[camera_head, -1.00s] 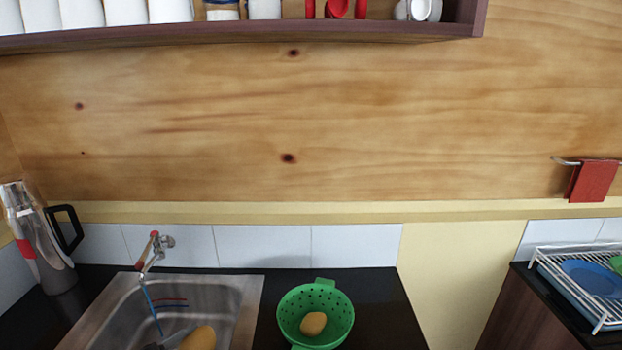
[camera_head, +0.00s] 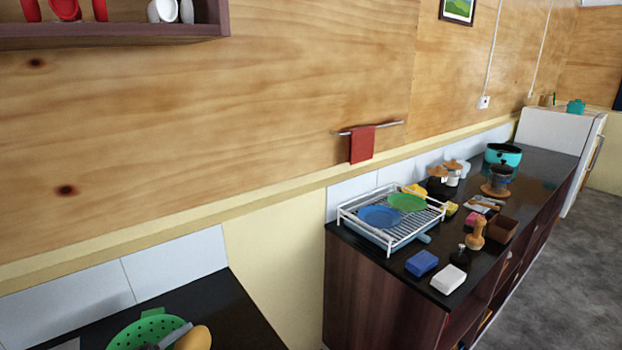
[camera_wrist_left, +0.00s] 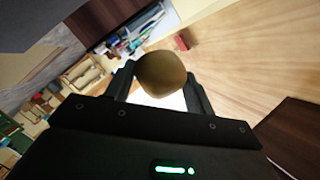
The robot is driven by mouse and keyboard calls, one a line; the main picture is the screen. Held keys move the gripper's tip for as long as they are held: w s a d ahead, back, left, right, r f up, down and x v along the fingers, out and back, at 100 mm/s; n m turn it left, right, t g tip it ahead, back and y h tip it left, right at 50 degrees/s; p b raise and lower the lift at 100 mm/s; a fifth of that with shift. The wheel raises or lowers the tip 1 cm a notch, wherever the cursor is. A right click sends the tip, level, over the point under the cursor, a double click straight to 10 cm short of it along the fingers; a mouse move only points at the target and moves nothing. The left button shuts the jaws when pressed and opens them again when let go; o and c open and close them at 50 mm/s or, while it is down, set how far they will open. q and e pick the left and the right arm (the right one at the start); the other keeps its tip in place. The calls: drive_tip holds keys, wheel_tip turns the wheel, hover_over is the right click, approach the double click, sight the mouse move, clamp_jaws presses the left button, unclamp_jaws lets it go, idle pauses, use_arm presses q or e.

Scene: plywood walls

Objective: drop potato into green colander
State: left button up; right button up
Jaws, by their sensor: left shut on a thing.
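The green colander (camera_head: 130,333) stands on the black counter at the lower left of the head view, partly cut off by the bottom edge. My left gripper (camera_head: 185,338) is shut on a brown-yellow potato (camera_head: 197,339), which overlaps the colander's right side in the picture. Whether it is right above the bowl I cannot tell. The left wrist view shows the potato (camera_wrist_left: 162,74) between the two black fingers (camera_wrist_left: 160,86). The inside of the colander is mostly hidden. My right gripper is not in view.
A gap separates this counter from another one with a white dish rack (camera_head: 390,217), a blue sponge (camera_head: 421,263), a white block (camera_head: 448,279) and a teal pot (camera_head: 503,154). A red towel (camera_head: 362,144) hangs on the wall. A shelf (camera_head: 110,28) is at upper left.

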use_arm(q)
drive_tip(key=w+a+r+n+y+p, duration=0.1)
drive_tip(key=w+a, duration=0.1)
drive_tip(key=a, duration=0.6)
drive_tip(key=w+a+r+p, duration=0.1)
drive_tip(key=w+a, duration=0.1)
drive_tip(key=a, duration=0.7)
wheel_tip(320, 180, down, 7)
drive_tip(key=b, duration=0.6)
drive_tip(key=shift+w+r+t, duration=0.2)
drive_tip(key=shift+t, duration=0.1)
drive_tip(key=shift+d, duration=0.1)
